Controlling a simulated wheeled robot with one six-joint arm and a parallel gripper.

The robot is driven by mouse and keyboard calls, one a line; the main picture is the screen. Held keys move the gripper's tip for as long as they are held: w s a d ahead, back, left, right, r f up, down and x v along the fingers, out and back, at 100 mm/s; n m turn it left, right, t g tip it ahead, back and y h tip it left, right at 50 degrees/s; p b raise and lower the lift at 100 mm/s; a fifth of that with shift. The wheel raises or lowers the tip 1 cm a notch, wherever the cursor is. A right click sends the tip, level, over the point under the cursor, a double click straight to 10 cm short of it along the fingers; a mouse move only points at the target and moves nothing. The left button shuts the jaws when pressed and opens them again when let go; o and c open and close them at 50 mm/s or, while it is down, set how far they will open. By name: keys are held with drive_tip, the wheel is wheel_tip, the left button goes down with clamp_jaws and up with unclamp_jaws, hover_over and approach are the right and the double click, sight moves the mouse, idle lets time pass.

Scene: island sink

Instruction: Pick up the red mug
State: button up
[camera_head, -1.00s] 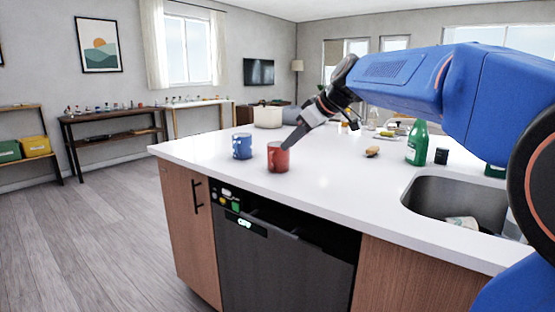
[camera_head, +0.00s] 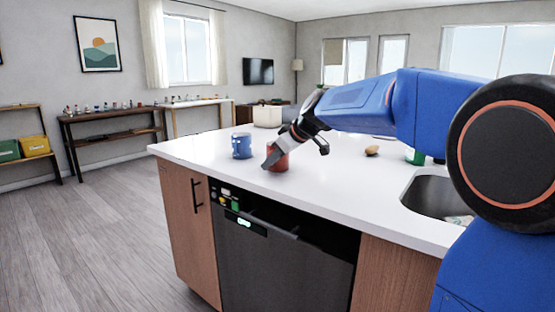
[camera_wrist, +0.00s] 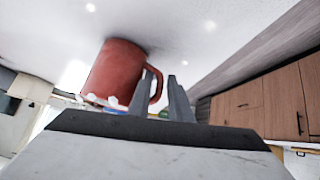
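The red mug (camera_head: 279,162) stands upright on the white counter near its front edge. My gripper (camera_head: 270,162) is low at the mug in the head view, and its finger covers part of the mug's near left side. In the wrist view the picture is inverted and the red mug (camera_wrist: 113,70) hangs at upper left with its handle toward the fingers. My gripper (camera_wrist: 161,92) shows two fingertips apart there, with the mug's handle appearing between or just behind them. I cannot tell whether either finger touches the mug.
A brown, potato-like item (camera_head: 372,150) lies to the right. The sink (camera_head: 430,195) and a green bottle (camera_head: 414,156) are further right, partly hidden by my arm.

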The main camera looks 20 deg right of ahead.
drive_tip(key=shift+w+a+f, duration=0.25)
drive_tip(key=shift+w+f, duration=0.1)
drive_tip(key=shift+f, duration=0.05)
drive_tip(key=shift+c, duration=0.3)
clamp_jaws()
drive_tip(key=shift+r, duration=0.15)
